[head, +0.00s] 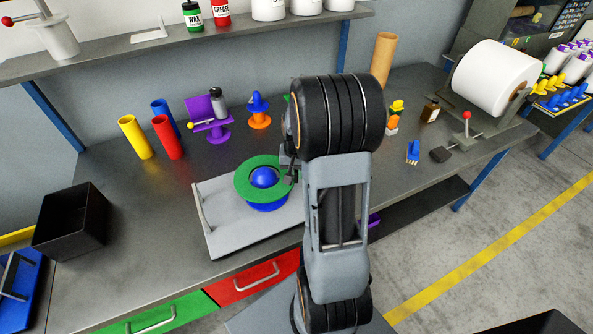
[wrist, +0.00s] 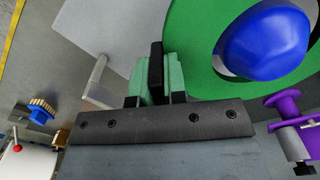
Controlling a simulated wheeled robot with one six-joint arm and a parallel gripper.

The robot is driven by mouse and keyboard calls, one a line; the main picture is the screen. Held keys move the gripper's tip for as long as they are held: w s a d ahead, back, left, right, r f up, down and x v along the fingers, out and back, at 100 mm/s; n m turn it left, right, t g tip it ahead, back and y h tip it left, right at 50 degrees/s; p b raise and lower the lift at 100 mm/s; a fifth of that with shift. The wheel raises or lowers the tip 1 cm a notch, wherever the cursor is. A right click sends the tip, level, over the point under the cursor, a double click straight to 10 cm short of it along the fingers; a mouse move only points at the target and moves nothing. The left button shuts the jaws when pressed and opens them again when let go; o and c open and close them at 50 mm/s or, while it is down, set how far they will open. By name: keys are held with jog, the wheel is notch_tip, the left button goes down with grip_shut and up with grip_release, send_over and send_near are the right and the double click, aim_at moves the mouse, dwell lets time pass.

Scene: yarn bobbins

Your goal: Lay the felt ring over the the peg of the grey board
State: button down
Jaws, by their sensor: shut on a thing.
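The green felt ring (head: 242,186) is level or nearly so around the blue peg (head: 264,177), whose domed top shows through the hole. Blue also shows below the ring's front edge, so the ring seems to sit above the grey board (head: 226,232). My gripper (head: 290,168) is shut on the ring's right edge, partly hidden by my arm. In the wrist view, my gripper (wrist: 157,72) is at the near edge of the ring (wrist: 203,75). The peg (wrist: 265,42) shows within the hole there. Whether ring and peg touch, I cannot tell.
A black bin (head: 72,218) stands at the left. Yellow (head: 135,137), red (head: 167,137) and blue tubes stand behind the board. A purple stand (head: 212,120) and an orange-and-blue piece (head: 259,110) are at the back. A white roll (head: 492,78) is at the right.

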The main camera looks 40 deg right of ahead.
jog(key=shift+f+b, duration=2.45)
jog(key=shift+f, duration=1)
jog(key=shift+f, duration=0.25)
jog(key=c, duration=1.1)
grip_release()
notch_tip(320, 180, up, 14)
jog(key=shift+f, duration=0.1)
jog(key=s+a+r+n+t, duration=0.1)
jog(key=s+a+n, duration=0.3)
jog(key=a, duration=0.4)
jog(key=s+a+r+n+t, duration=0.1)
jog(key=s+a+n+t, duration=0.1)
jog(key=s+a, duration=0.3)
jog(key=a+n, duration=0.1)
jog(key=a, duration=0.3)
jog(key=shift+s+a+n+t, duration=0.3)
jog(key=shift+s+n, duration=0.1)
